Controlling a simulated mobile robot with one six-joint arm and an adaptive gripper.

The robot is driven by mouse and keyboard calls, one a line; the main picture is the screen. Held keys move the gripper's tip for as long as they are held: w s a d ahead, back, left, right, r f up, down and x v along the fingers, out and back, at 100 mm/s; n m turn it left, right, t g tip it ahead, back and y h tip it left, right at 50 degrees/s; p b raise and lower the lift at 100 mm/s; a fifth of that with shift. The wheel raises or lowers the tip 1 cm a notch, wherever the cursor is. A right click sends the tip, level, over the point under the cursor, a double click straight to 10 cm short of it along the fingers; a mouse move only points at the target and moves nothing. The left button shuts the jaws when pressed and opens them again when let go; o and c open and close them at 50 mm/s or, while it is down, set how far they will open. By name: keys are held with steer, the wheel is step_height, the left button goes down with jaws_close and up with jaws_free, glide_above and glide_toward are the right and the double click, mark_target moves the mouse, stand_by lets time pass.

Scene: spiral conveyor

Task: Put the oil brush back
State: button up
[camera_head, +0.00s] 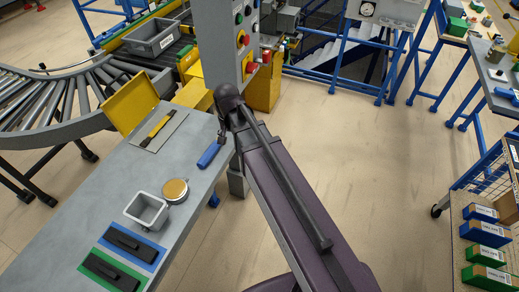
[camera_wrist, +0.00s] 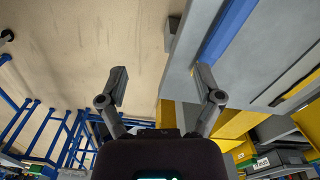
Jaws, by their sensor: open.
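In the head view my arm reaches up to the right edge of the grey table (camera_head: 75,215). A slim yellow-and-black tool (camera_head: 158,130), perhaps the oil brush, lies on a grey plate (camera_head: 170,131) on the table. A blue-handled tool (camera_head: 209,155) lies near the table's right edge, close to the end of my arm. I cannot tell for certain which of them is the brush.
A yellow open box or lid (camera_head: 130,103), a round tin (camera_head: 175,190), a small grey bin (camera_head: 147,210), and blue (camera_head: 152,266) and green (camera_head: 87,270) mats bearing black items are on the table. A grey control post (camera_head: 220,60) stands behind. Floor (camera_head: 375,160) is free to the right.

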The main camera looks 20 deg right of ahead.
steer(key=s+d+n, duration=0.4)
steer(key=s+d, duration=0.4)
steer(key=shift+d, duration=0.3)
stand_by(0.8)
